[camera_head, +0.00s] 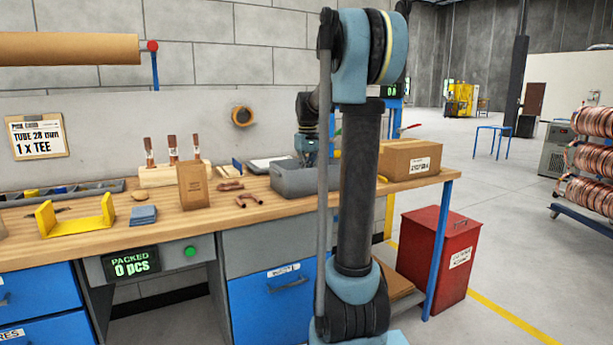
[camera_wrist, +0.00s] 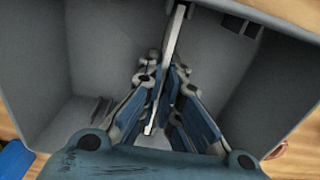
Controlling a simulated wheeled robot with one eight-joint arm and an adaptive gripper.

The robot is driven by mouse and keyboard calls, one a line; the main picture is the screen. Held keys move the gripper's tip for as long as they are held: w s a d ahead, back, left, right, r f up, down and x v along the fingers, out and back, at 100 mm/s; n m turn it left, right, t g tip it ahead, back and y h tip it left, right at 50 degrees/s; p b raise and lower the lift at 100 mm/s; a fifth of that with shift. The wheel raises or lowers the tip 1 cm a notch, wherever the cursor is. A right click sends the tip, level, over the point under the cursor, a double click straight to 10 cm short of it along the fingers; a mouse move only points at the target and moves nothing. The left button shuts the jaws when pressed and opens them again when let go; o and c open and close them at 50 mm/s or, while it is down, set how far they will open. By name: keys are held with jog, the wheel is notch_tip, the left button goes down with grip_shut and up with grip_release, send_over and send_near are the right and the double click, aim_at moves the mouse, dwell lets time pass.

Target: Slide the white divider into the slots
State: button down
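The grey bin (camera_head: 292,184) stands on the workbench, partly behind my arm in the head view. My gripper (camera_head: 307,158) points down into it. In the wrist view, the white divider (camera_wrist: 172,50) shows edge-on as a thin strip between the two blue fingers of my gripper (camera_wrist: 165,110), which are closed on it. The bin (camera_wrist: 60,60) surrounds the fingers. Small dark ribs that look like slots (camera_wrist: 103,108) are on its lower-left wall, and others (camera_wrist: 241,26) are at the upper right. The divider appears angled away from these ribs. Its lower edge is hidden.
A cardboard box (camera_head: 410,160) stands right of the bin. Copper pieces (camera_head: 248,200), a brown paper bag (camera_head: 193,186) and a wooden brush block (camera_head: 165,174) are to its left. A yellow bracket (camera_head: 76,220) is farther left. The bench front has some free room.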

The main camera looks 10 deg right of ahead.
jog(key=shift+f, duration=0.15)
jog(key=c, duration=1.7)
grip_release()
notch_tip(320, 180, up, 12)
jog(key=shift+f, duration=0.1)
